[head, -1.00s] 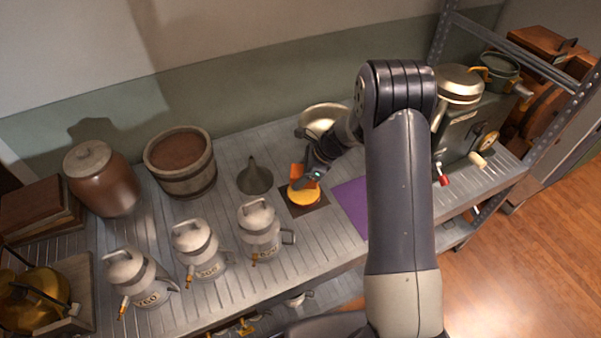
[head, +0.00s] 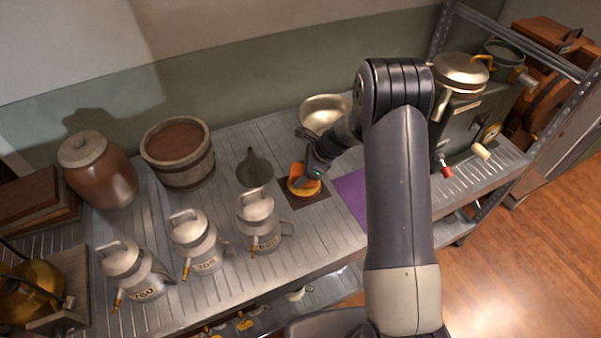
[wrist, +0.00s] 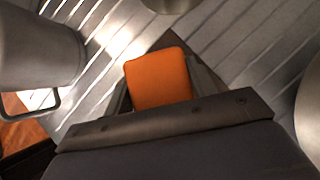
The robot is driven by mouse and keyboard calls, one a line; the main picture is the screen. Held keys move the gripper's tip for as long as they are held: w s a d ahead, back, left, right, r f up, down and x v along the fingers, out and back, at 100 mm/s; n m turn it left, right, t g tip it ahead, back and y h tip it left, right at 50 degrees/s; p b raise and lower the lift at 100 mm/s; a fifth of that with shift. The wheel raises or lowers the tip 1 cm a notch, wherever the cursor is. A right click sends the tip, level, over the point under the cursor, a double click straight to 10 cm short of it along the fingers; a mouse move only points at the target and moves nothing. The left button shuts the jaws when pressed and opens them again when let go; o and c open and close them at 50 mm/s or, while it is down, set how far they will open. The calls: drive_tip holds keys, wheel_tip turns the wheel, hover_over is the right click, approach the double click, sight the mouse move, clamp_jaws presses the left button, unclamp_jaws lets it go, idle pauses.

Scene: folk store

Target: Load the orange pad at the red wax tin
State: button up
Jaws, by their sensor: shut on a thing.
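My gripper (head: 307,177) is shut on the orange pad (head: 296,169), low over the shelf top. In the wrist view the pad (wrist: 158,78) is a rounded orange block between the two fingers. Just under the gripper, a round shallow tin (head: 300,192) with a yellow-orange look sits on a dark square mat (head: 318,203). The gripper covers part of the tin, and I cannot tell whether the pad touches it. No clearly red tin shows; the tin is hidden in the wrist view.
A grey funnel (head: 254,170) stands close left, with a labelled can (head: 258,222) in front of it. A metal bowl (head: 322,112) is behind the gripper. A purple mat (head: 352,196) lies to the right. More cans and a wooden bucket (head: 178,155) stand left.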

sight(300, 169)
drive_tip(key=shift+f+b, duration=0.45)
drive_tip(key=shift+f, duration=0.1)
idle(1.4)
drive_tip(key=shift+r+p, duration=2.5)
drive_tip(key=shift+r, duration=1.05)
drive_tip(key=shift+r, duration=0.3)
drive_tip(key=r, duration=0.1)
drive_tip(key=s+r+n+g+p, duration=0.1)
drive_tip(key=r, duration=0.1)
drive_tip(key=d+r+n+p, duration=0.1)
drive_tip(key=r, duration=0.1)
drive_tip(key=shift+s, duration=0.15)
drive_tip(key=s+d+f+n+g+h+b, duration=0.1)
drive_tip(key=s+d+f+n+g+h, duration=0.1)
drive_tip(key=d+n, duration=0.4)
drive_tip(key=s+d+f+n+g+h+b, duration=0.1)
drive_tip(key=s+d+n+g+h, duration=0.3)
drive_tip(key=n, duration=0.7)
drive_tip(key=shift+s+d+f+h, duration=0.3)
drive_tip(key=shift+s+d+f, duration=0.5)
drive_tip(key=shift+s, duration=0.3)
